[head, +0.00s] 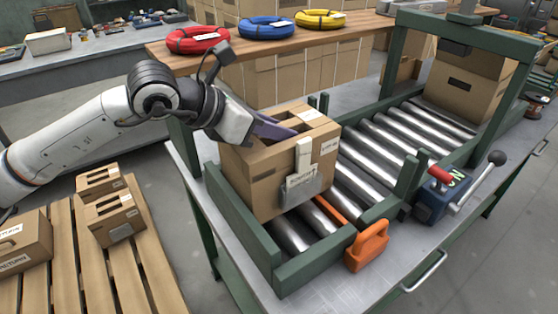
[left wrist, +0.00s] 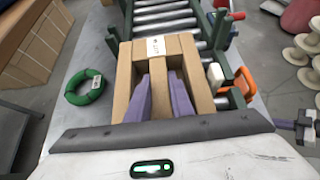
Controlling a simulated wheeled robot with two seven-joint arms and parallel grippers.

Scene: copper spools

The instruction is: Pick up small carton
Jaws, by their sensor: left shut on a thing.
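A brown carton (head: 262,180) with slots in its top and a white strip on its front sits upright at the near end of the roller conveyor. It also shows in the left wrist view (left wrist: 202,85). My left gripper (head: 275,128) reaches in from the left above it. Its purple fingers (left wrist: 162,95) go into the top openings and are shut on the cardboard strip between them. The fingertips are hidden inside. Several smaller cartons (head: 112,215) lie on a wooden pallet (head: 150,275) at the lower left.
The green-framed conveyor (head: 375,160) runs back to a larger carton (head: 465,85) under a green gate. An orange handle (head: 367,245) and a blue lever box (head: 432,198) stand at its right. Red, blue and yellow coils (head: 198,40) lie on the shelf behind.

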